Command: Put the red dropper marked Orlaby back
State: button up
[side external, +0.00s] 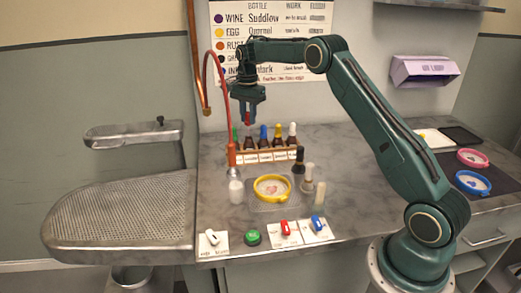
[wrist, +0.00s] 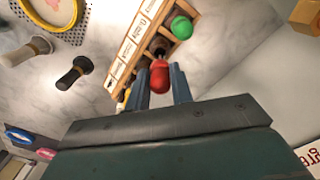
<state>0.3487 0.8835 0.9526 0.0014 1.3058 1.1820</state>
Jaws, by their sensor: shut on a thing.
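My gripper (side external: 248,110) is shut on the red dropper (side external: 248,119) and holds it above the wooden bottle rack (side external: 266,156). In the wrist view the dropper's red bulb (wrist: 159,76) sits between the two fingers (wrist: 160,88). The rack holds a row of labelled bottles with green, blue (side external: 263,132), yellow (side external: 277,131) and white (side external: 292,129) tops. The green top (wrist: 182,27) is beside the red bulb in the wrist view. A bottle without a coloured top (side external: 249,142) stands below the dropper. The dropper's tip and the Orlaby marking cannot be made out.
A red hose (side external: 225,120) curves close to the left of my gripper. A black-topped bottle (side external: 299,160), white-topped bottle (side external: 308,178) and yellow hoop (side external: 272,203) are in front of the rack. A wall chart (side external: 285,45) is behind.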

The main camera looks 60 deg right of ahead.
jog(key=shift+f, duration=2.45)
dwell(1.3)
jog(key=o, duration=1)
jog(key=shift+r, duration=0.25)
jog(key=shift+r, duration=3.45)
jog(key=shift+r, duration=0.1)
